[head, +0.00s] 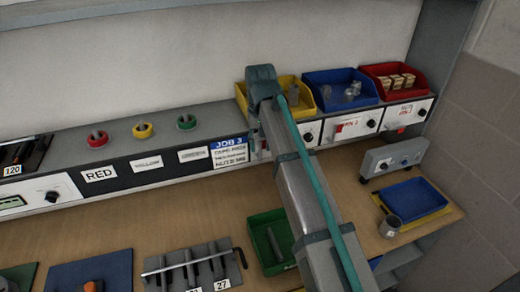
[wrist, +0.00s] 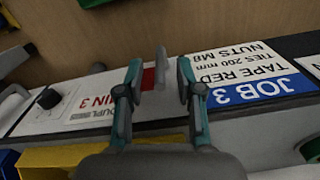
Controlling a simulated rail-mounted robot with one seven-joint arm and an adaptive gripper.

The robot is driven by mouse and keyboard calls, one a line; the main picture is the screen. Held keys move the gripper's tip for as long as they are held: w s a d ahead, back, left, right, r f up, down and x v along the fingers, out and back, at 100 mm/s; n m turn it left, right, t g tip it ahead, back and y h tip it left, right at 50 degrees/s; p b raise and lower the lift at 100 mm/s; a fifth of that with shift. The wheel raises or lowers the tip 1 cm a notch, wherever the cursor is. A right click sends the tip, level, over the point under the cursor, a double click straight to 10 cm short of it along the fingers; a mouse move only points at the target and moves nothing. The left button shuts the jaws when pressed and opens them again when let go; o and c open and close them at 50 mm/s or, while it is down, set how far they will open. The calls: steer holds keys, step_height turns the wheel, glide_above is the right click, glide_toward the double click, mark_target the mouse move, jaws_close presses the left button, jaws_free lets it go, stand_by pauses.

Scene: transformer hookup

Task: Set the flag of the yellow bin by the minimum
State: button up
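The yellow bin (head: 311,103) stands on the shelf at the back, partly behind my arm. In the wrist view, which is upside down, its yellow edge (wrist: 85,155) lies at the bottom. The bin's white front plate (wrist: 55,112) carries red "MIN 3" lettering, a black knob (wrist: 48,98) and a red patch (wrist: 148,79). A thin grey tab (wrist: 161,68), seemingly the flag, stands out beside the red patch. My gripper (wrist: 160,76) is open, with one finger on each side of the tab. Contact cannot be told.
The JOB 3 card (wrist: 250,80) is beside the plate. A blue bin (head: 340,101) and a red bin (head: 388,95) stand to the right, with their own plates and knobs. A green tray (head: 262,222) and a tool rack (head: 235,272) are on the bench below.

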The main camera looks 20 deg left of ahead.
mark_target(260, 153)
steer(key=shift+f+p, duration=0.55)
steer(key=shift+f, duration=1.5)
jaws_close()
